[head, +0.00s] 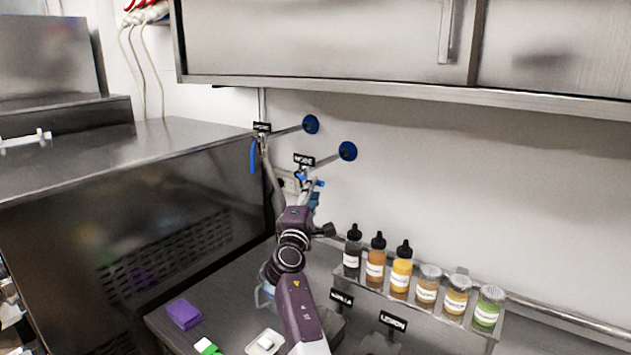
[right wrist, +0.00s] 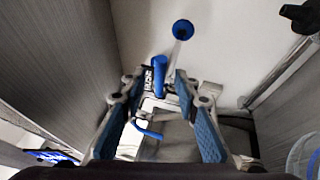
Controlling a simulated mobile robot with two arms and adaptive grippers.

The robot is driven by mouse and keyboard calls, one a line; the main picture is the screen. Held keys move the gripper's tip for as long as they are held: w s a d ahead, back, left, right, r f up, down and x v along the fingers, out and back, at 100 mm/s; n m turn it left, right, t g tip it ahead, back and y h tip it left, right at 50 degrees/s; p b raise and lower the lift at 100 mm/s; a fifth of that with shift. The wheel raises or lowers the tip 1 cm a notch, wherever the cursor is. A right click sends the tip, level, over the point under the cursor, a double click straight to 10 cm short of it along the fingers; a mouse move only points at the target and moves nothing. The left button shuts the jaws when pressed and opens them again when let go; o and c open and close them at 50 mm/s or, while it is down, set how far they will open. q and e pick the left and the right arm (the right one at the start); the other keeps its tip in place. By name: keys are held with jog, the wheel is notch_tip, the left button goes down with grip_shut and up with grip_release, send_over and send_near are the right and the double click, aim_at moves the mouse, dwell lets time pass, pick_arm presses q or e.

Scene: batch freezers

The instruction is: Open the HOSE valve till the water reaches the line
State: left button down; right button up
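Two wall taps with blue round discs show in the head view. The nearer one has a sign (head: 304,160) that seems to read HOSE and a blue handle (head: 318,183). The farther one has a blurred sign (head: 262,127) and a blue lever (head: 253,157) hanging down. My right gripper (right wrist: 159,88) is open, its blue-padded fingers either side of a blue lever (right wrist: 160,75); I cannot tell whether they touch it. A clear container (head: 264,283) is partly hidden behind my right arm; its water level and line cannot be made out. My left gripper is out of view.
A rack of several bottles and jars (head: 401,270) stands right of my arm. A purple block (head: 184,314) and a small white dish (head: 265,342) lie on the counter. A steel machine (head: 170,215) bounds the left side; a cabinet (head: 330,40) hangs above.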

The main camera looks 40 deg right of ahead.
jog(key=shift+p+x, duration=0.4)
jog(key=shift+x, duration=1.9)
jog(key=shift+c, duration=0.3)
grip_shut()
